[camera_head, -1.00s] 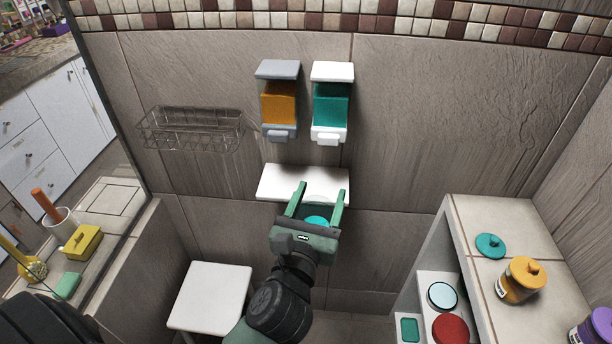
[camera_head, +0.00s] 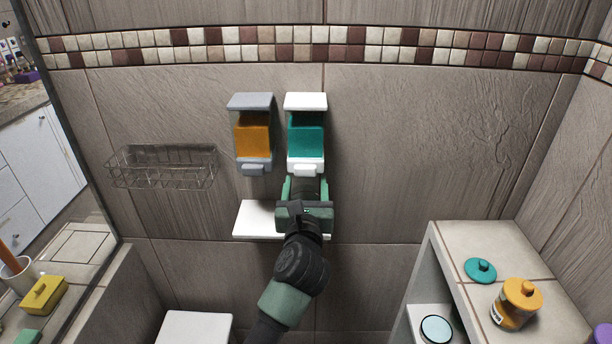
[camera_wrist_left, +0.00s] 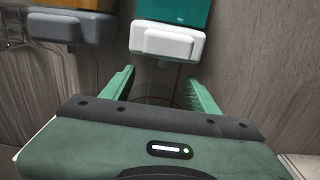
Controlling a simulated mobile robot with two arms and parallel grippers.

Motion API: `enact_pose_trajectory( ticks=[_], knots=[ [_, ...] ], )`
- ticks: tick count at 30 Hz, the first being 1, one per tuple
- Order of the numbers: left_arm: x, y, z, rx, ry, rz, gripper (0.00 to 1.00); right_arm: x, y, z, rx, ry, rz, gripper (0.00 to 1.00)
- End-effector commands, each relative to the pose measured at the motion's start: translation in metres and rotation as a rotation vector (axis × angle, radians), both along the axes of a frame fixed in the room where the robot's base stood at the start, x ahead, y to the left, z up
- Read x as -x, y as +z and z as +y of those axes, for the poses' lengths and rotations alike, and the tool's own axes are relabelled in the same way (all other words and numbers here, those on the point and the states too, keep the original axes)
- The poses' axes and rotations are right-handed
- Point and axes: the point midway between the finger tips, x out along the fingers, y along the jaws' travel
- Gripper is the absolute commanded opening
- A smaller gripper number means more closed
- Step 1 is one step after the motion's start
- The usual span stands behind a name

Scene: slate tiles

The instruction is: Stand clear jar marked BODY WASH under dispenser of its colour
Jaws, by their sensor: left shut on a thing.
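My left gripper (camera_head: 305,184) is in front of the wall, just below the teal dispenser (camera_head: 305,138) with its white bracket. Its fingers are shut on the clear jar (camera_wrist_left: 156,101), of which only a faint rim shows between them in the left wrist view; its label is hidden. The dispenser's white spout (camera_wrist_left: 167,42) is just beyond the fingertips there. An orange dispenser (camera_head: 253,138) with a grey bracket hangs to the left. Below is a white wall shelf (camera_head: 258,220), its right part covered by my gripper. I cannot tell whether the jar touches the shelf. My right gripper is not in view.
A wire basket (camera_head: 163,168) hangs on the wall at left. A white stool (camera_head: 196,328) stands below. The wall right of the dispensers is clear.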

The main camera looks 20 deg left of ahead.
Motion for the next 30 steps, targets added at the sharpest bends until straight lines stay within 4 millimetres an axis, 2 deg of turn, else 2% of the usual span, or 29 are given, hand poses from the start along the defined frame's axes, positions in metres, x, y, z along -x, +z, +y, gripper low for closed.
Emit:
enact_pose_trajectory(
  ticks=[5,10,12,14,26,27,29,30],
  knots=[
    [-0.016,0.002,0.006,-0.002,0.002,-0.003,0.0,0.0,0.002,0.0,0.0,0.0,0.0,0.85],
    [-0.045,0.002,0.013,-0.003,0.001,-0.002,0.0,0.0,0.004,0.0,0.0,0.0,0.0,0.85],
    [-0.043,-0.01,0.013,-0.003,0.0,0.002,0.0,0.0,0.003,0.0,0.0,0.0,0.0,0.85],
    [-0.043,-0.014,0.013,-0.001,0.0,0.0,0.0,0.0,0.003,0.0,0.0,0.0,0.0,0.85],
    [-0.043,-0.019,0.013,0.001,0.0,-0.001,0.0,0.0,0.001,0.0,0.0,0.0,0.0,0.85],
    [-0.043,-0.019,0.013,0.0,0.0,0.0,0.65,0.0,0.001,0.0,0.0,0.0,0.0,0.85],
    [-0.043,-0.019,0.013,0.0,0.0,0.0,0.82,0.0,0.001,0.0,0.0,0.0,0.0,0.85],
    [-0.043,-0.019,0.013,0.0,0.0,0.0,0.82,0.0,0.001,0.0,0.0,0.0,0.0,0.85]
  ],
)
